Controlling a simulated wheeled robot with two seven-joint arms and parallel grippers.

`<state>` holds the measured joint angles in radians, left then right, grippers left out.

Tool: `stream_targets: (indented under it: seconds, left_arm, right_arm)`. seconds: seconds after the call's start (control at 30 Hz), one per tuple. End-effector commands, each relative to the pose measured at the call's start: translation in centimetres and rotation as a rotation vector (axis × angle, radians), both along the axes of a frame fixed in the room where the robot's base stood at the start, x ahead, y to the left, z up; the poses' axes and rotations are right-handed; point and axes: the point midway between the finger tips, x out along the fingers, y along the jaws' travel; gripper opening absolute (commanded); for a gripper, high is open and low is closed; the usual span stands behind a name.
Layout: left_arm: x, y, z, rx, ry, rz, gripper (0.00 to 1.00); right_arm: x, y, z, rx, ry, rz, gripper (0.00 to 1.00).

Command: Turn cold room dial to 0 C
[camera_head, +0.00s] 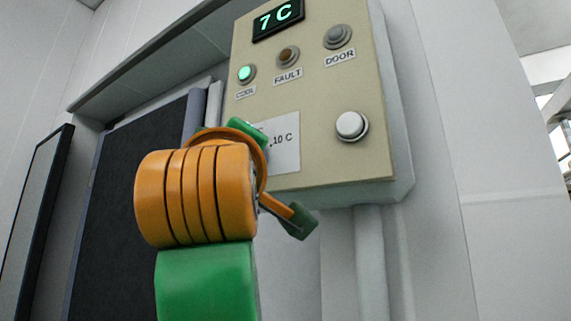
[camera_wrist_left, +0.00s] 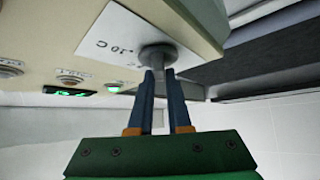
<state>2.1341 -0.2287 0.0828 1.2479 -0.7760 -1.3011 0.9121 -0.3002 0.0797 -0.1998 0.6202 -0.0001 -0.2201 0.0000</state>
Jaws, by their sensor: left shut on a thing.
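The cold room dial (camera_wrist_left: 157,54) is a grey round knob on a white scale plate, seen in the wrist view. The plate (camera_head: 287,150) shows in the head view with "10 C" readable; the rest of its scale and the dial are hidden behind my left arm. My left gripper (camera_wrist_left: 159,76) is shut on the dial, one finger on each side. The dial's pointer cannot be made out. The display (camera_head: 278,18) at the top of the panel reads 7 C in green. My right gripper is not in view.
The beige control panel (camera_head: 310,95) carries a lit green lamp (camera_head: 246,73), a dark amber FAULT lamp (camera_head: 288,56), a grey DOOR lamp (camera_head: 338,36) and a white round button (camera_head: 351,125). A dark door strip (camera_head: 120,190) stands left. A pipe (camera_head: 370,255) runs below the panel.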

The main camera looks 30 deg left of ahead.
Motion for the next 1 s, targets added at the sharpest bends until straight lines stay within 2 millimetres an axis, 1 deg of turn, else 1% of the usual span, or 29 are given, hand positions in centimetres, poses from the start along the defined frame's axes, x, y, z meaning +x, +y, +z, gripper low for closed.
stream_targets:
  seconds: [0.2, 0.4, 0.93, 0.97, 1.0]
  left_arm:
    - [-0.14, -0.03, 0.20, -0.103, 0.003, 0.000, 0.00]
    - [-0.09, -0.02, 0.16, -0.155, 0.008, -0.001, 0.00]
    - [-0.08, 0.03, 0.14, -0.176, 0.009, -0.001, 0.00]
    - [-0.08, 0.03, 0.14, -0.175, 0.009, -0.001, 0.24]
    - [-0.08, 0.04, 0.13, -0.176, 0.010, -0.001, 0.35]
  right_arm:
    - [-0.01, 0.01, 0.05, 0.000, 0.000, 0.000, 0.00]
    - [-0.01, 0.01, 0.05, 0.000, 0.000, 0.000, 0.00]
    - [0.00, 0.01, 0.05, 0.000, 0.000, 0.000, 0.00]
    - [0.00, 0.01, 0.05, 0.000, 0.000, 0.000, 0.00]
    - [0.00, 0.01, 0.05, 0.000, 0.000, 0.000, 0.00]
